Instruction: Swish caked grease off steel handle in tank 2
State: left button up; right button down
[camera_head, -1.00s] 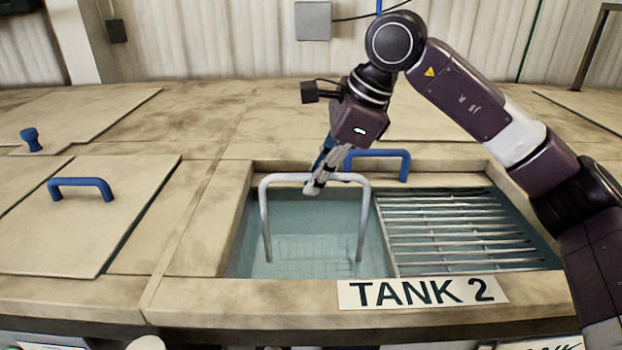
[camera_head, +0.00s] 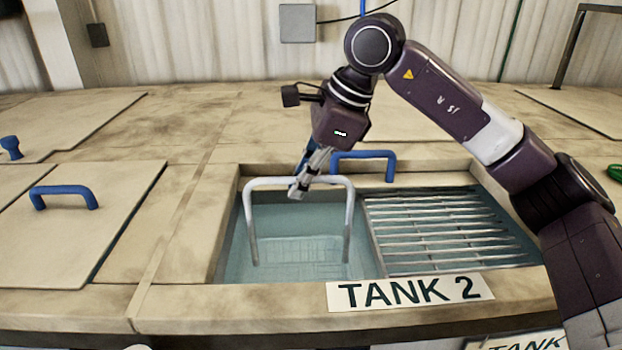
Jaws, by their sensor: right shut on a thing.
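Tank 2 (camera_head: 232,237) is an open tank of blue-green liquid, marked by a TANK 2 sign (camera_head: 410,291) on its front edge. A steel handle (camera_head: 249,222), shaped like an upside-down U, stands upright with its lower ends in the liquid. A basket-like grid (camera_head: 297,254) shows dimly under the surface below it. My right gripper (camera_head: 298,191) is shut on the handle's top bar, near its middle. I cannot make out any grease on the handle. My left gripper is not in view.
A metal slatted rack (camera_head: 445,232) covers the tank's right half. A blue handle (camera_head: 363,155) stands behind the tank. To the left is a closed lid (camera_head: 80,240) with a blue handle (camera_head: 64,190). A blue knob (camera_head: 11,147) stands at the far left.

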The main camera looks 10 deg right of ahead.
jog(key=shift+w+a+r, duration=0.1)
jog(key=shift+w+a, duration=0.1)
jog(key=shift+a, duration=0.8)
jog(key=shift+s+d, duration=0.25)
jog(key=shift+d, duration=0.9)
jog(key=shift+s+d, duration=0.2)
jog(key=shift+d, duration=1)
jog(key=shift+w+a, duration=0.1)
jog(key=shift+a, duration=0.6)
jog(key=shift+w+a+p, duration=0.15)
jog(key=shift+w+a, duration=0.05)
jog(key=shift+a, duration=0.65)
jog(key=shift+w+a+p, duration=0.15)
jog(key=shift+a, duration=0.7)
jog(key=shift+s+d, duration=0.25)
jog(key=shift+d, duration=0.9)
